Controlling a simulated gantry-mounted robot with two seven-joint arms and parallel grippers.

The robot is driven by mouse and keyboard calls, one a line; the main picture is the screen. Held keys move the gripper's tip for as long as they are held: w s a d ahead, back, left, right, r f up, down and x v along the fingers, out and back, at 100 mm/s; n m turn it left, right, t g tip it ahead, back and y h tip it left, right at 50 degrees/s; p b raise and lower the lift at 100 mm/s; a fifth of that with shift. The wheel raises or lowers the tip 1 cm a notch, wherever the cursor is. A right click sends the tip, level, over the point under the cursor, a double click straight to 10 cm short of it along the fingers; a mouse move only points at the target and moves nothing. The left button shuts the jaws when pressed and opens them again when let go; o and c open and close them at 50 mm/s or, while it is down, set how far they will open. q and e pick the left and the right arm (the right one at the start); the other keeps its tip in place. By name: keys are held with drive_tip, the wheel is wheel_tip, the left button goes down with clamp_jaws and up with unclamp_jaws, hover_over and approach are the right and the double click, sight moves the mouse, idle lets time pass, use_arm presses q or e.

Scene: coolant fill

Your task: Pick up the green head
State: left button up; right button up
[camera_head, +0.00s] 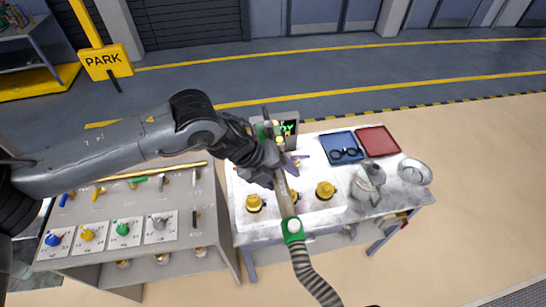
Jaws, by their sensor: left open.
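A tan wand (284,197) with a green collar (293,230) stands over the white-topped table, joined to a grey ribbed hose (312,275) that runs out of the bottom edge. A small green part (262,131) shows at its upper end. My left gripper (277,170) is at the upper part of the wand, with its jaws open. The gripper overlaps the wand there, and I cannot tell whether the wand lies between the fingers. My right gripper is not in view.
A grey panel at left carries blue, yellow, green (122,229) and grey knobs. The table holds yellow-capped fittings (325,190), a grey can (369,182), a round dish (414,171), a blue tray (328,153) with goggles, and a red tray (378,141). A small green-lit display (288,128) stands behind.

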use_arm(q)
clamp_jaws()
idle(0.3)
idle(0.9)
